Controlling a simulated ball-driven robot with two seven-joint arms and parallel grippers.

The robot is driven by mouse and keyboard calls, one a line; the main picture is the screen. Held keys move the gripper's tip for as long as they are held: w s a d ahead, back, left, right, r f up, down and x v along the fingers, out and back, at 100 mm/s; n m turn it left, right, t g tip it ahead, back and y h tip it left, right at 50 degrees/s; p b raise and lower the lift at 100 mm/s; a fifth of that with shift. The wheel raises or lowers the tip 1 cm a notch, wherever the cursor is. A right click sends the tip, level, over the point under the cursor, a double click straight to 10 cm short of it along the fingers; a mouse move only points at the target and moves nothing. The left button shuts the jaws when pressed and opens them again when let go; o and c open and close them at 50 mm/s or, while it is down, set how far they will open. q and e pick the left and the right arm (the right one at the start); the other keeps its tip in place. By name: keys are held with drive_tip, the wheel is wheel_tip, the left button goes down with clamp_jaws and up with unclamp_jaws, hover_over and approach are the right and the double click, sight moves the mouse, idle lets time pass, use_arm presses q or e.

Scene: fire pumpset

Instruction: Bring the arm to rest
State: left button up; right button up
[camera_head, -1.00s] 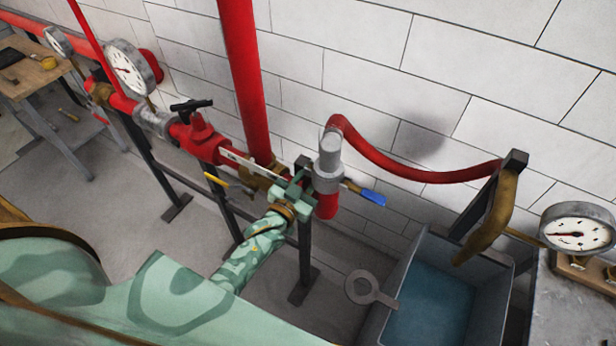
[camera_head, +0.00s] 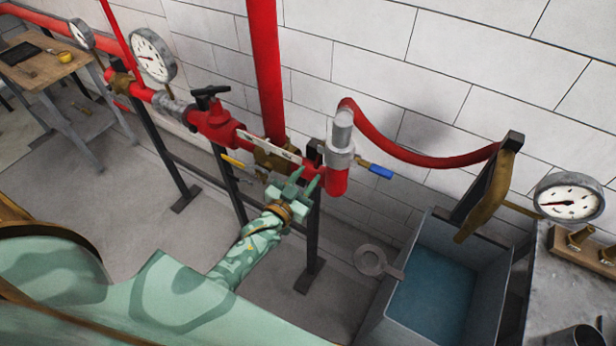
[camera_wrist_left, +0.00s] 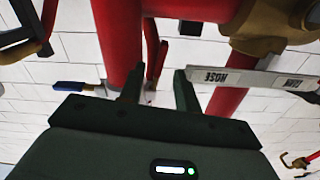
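My left arm (camera_head: 247,249), pale green with a darker pattern, reaches up from the bottom left in the head view. My left gripper (camera_head: 304,183) is at the front of the red pipework, just below the white label strip (camera_head: 268,146). Its two fingers stand apart with nothing between them. The wrist view shows the same open gripper (camera_wrist_left: 157,85) with the red pipe (camera_wrist_left: 118,40) and the strip, marked HOSE (camera_wrist_left: 215,77), beyond it. I cannot tell if a finger touches the pipework. My right gripper is not in view.
A blue-handled valve lever (camera_head: 378,171) and a yellow lever (camera_head: 233,161) flank the gripper. A red hose (camera_head: 430,160) curves right to a bracket above a grey tank (camera_head: 392,318) of water. Open floor lies at left.

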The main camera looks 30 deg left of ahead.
use_arm(q)
drive_tip(key=shift+w+a+f, duration=0.1)
drive_tip(key=shift+w+f, duration=0.05)
drive_tip(key=shift+w, duration=0.3)
drive_tip(key=shift+s, duration=0.2)
drive_tip(key=s+f+g+b, duration=0.25)
drive_tip(key=s+f, duration=0.35)
drive_tip(key=f, duration=0.4)
drive_tip(key=s+f+g+y+b, duration=0.15)
drive_tip(key=s+f+g, duration=0.3)
drive_tip(key=f, duration=0.55)
drive_tip(key=s+f+g+b, duration=0.3)
drive_tip(key=s+f, duration=0.3)
drive_tip(key=f, duration=0.5)
drive_tip(key=s+f+g+b, duration=0.2)
drive_tip(key=s+f+b, duration=0.1)
drive_tip(key=s+f, duration=0.4)
drive_tip(key=s+f+g+b, duration=0.2)
drive_tip(key=s+f+b, duration=0.2)
drive_tip(key=s+f, duration=0.3)
drive_tip(key=s+a+f+m+g+b, duration=0.1)
drive_tip(key=s+f+g+b, duration=0.2)
drive_tip(key=s+f, duration=0.4)
drive_tip(key=s+b, duration=0.1)
drive_tip(key=s, duration=0.7)
drive_tip(key=shift+s, duration=0.35)
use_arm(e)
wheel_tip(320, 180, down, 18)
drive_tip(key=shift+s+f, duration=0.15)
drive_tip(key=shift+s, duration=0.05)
